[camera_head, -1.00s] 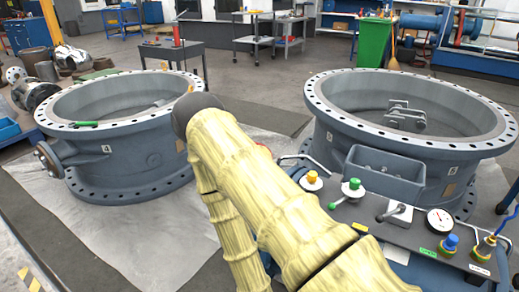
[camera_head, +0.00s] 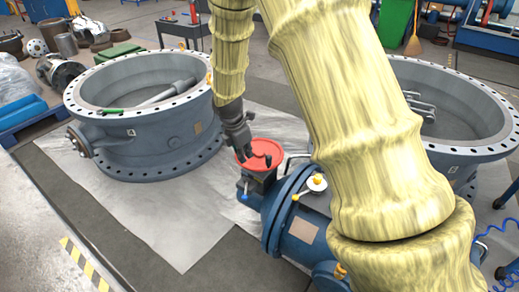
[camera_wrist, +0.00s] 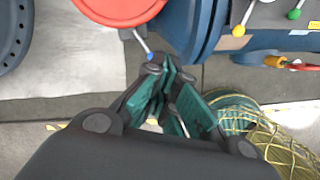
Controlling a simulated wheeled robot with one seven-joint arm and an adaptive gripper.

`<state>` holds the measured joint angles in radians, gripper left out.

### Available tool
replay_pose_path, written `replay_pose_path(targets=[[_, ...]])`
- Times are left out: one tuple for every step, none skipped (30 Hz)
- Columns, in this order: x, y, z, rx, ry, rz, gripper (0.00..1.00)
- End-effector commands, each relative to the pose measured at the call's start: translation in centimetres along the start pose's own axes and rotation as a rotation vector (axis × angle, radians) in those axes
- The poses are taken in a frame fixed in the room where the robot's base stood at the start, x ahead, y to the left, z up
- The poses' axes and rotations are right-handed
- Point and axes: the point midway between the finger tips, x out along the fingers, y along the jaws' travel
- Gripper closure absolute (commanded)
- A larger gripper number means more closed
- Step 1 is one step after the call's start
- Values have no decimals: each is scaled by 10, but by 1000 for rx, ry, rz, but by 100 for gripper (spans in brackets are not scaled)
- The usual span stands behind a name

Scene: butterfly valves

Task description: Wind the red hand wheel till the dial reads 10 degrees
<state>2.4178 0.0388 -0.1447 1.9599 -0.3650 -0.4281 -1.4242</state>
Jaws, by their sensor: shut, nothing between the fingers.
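The red hand wheel (camera_head: 262,148) lies nearly flat on a dark gearbox of the blue valve (camera_head: 285,215) in the head view. A dark knob stands at its right side. Its red rim also shows at the top of the wrist view (camera_wrist: 118,8). My gripper (camera_head: 243,150) points down at the wheel's left rim in the head view; I cannot tell whether it touches. In the wrist view its teal-padded fingers (camera_wrist: 170,92) are together and empty, with the wheel beyond them. A small white round face (camera_head: 316,183), perhaps the dial, sits right of the wheel; its reading is too small to tell.
Yellow-knobbed levers stand beside the wheel, and a blue-tipped lever (camera_head: 244,190) is below it. Large grey flanged rings stand at left (camera_head: 140,140) and right (camera_head: 465,150). My arm hides much of the right side. The grey sheet (camera_head: 175,215) at left is clear.

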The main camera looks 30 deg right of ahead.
Motion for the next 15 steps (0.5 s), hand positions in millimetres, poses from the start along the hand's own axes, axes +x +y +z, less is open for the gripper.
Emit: replay_pose_path(targets=[[-16,5,8,-23,-10,2,100],[-20,6,10,-36,-14,1,100],[-24,8,13,-48,-18,0,100],[-25,8,14,-55,-21,-1,100],[-26,8,15,-60,-22,-3,100],[-24,9,15,-64,-23,-4,100],[-22,9,16,-65,-24,-4,100],[-20,9,15,-65,-24,-4,100],[-15,9,15,-65,-23,-4,100],[-12,9,15,-64,-23,-4,100],[-8,9,15,-64,-23,-4,100],[-1,8,15,-63,-23,-5,100],[3,8,15,-63,-23,-5,100],[8,9,16,-62,-23,-4,100],[14,9,16,-61,-23,-4,100]])
